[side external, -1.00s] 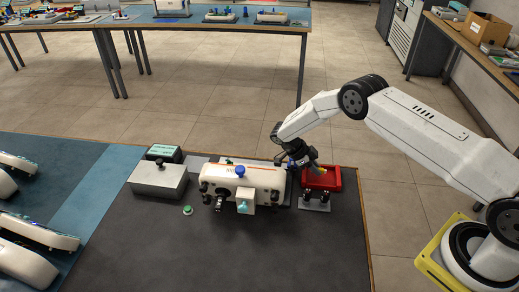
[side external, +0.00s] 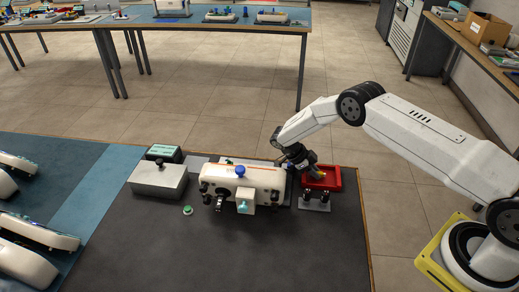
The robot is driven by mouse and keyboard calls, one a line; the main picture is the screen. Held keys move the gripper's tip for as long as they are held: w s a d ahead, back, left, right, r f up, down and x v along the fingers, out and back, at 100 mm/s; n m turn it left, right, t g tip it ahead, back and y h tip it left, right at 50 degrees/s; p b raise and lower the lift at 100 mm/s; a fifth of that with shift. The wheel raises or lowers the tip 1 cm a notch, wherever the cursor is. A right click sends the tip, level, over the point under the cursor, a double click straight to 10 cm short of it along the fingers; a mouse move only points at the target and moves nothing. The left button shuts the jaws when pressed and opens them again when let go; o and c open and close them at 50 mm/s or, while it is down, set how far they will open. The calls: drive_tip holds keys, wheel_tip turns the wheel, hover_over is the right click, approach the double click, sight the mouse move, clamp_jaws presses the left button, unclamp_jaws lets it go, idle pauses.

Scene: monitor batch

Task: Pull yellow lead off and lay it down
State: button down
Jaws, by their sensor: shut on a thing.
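The yellow lead (side external: 320,176) shows as a small yellow bit at the tip of my gripper (side external: 315,171), over the red tray (side external: 336,180). My gripper is shut on it and points down at the tray. Whether the lead touches the tray floor cannot be told. The white monitor (side external: 262,178) with a blue knob on top stands just left of the tray, apart from the lead. The fingers are small and partly hide the lead.
A small grey stand with dark posts (side external: 315,204) is in front of the tray. A grey box (side external: 158,181) and a green button (side external: 187,210) are to the left. The front of the dark mat (side external: 290,255) is clear.

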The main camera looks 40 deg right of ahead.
drive_tip(key=c, duration=0.5)
unclamp_jaws()
drive_tip(key=shift+w+r, duration=0.1)
drive_tip(key=shift+v, duration=3.8)
drive_tip(key=shift+a, duration=0.1)
